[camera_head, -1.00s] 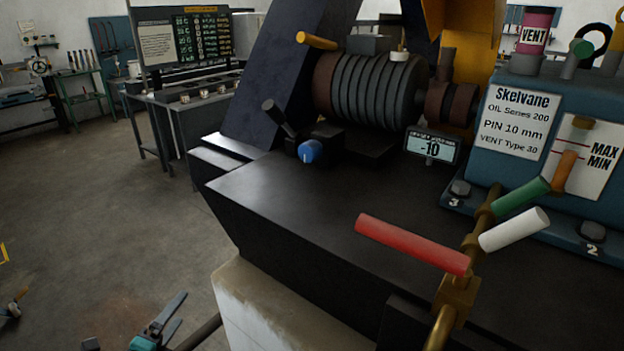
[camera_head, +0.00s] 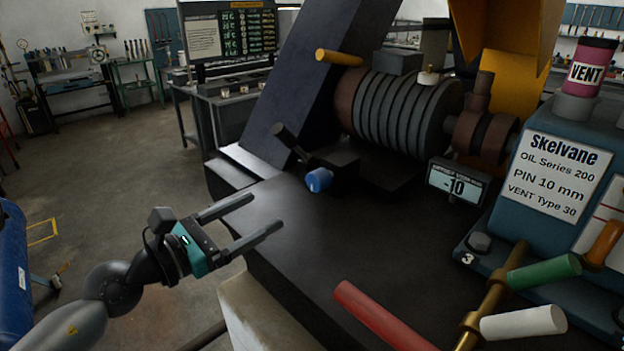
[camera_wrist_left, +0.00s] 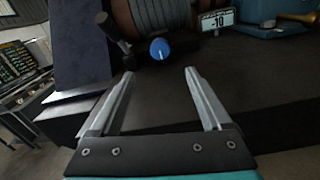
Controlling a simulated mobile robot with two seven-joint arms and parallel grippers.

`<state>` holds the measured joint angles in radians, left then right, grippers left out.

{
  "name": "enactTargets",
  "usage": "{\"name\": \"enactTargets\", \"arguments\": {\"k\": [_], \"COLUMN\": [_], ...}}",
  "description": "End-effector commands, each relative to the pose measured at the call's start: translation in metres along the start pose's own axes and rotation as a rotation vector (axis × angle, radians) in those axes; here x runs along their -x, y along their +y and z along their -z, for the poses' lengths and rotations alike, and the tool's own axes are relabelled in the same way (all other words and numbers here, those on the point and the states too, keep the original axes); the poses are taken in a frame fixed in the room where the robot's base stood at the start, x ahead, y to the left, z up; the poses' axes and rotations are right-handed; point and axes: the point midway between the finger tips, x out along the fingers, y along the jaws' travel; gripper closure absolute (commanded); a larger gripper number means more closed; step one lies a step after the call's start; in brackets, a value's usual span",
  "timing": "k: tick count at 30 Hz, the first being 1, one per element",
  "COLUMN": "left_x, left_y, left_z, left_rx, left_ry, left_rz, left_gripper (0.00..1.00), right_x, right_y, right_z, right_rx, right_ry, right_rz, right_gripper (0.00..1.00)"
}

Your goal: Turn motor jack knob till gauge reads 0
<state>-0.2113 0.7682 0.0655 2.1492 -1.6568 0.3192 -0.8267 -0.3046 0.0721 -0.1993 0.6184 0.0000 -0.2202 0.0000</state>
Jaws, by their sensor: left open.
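The blue motor jack knob (camera_head: 318,180) sits on the dark bench top at the foot of the ribbed motor (camera_head: 405,105). The gauge (camera_head: 455,185) to its right reads -10. My left gripper (camera_head: 266,212) is open and empty, in front of the knob and to its left, apart from it. In the left wrist view, the knob (camera_wrist_left: 159,48) shows beyond the open fingers (camera_wrist_left: 158,75), roughly between them, with a pale mark on its face. The gauge also shows in that view (camera_wrist_left: 217,20). My right gripper is not in view.
A black lever (camera_head: 290,142) stands just behind the knob. Red (camera_head: 380,315), green (camera_head: 543,274) and white (camera_head: 522,323) handles stick out from brass pipework at the front right. The bench top (camera_head: 330,240) is clear in the middle.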

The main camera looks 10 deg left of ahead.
Motion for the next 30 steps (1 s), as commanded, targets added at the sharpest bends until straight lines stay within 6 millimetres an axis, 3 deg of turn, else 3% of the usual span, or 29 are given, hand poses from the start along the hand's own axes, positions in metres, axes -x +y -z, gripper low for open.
{"name": "enactTargets", "arguments": {"k": [21, 30], "left_x": [-0.101, -0.13], "left_y": [0.0, 0.0], "left_z": [-0.002, -0.001], "left_rx": [0.006, 0.003], "left_ry": [-0.003, -0.002], "left_rz": [-0.001, -0.001], "left_gripper": [0.19, 0.19], "right_x": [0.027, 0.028], "right_y": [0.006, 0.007], "right_z": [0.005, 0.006], "right_rx": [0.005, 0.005], "right_ry": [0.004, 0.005], "right_rz": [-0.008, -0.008], "right_gripper": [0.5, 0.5]}}
